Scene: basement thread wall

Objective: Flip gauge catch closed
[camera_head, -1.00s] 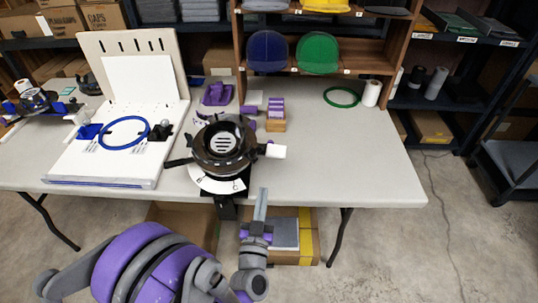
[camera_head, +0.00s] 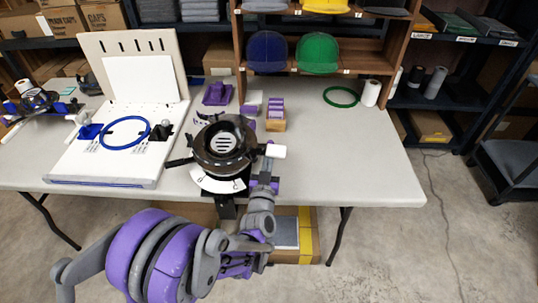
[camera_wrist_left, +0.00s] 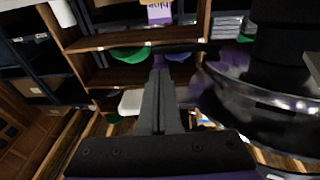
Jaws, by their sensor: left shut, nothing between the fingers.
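The gauge (camera_head: 222,148) is a dark round cap holder clamped at the table's front edge, with a white curved scale plate (camera_head: 217,184) below it. A lever with a white block tip (camera_head: 276,151) sticks out on its right; I take this as the catch. My left gripper (camera_head: 268,163) is shut and empty, just below the white tip and right of the gauge; I cannot tell if it touches. In the left wrist view the shut fingers (camera_wrist_left: 160,95) point forward, with the gauge's dark shiny ring (camera_wrist_left: 260,105) close on the right. My right gripper is not in view.
A white board with a blue hoop (camera_head: 125,132) stands left of the gauge. Purple blocks (camera_head: 276,108) lie behind it, below a shelf with blue and green caps. A green ring (camera_head: 341,97) and a white roll (camera_head: 371,92) are at back right. The front right of the table is clear.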

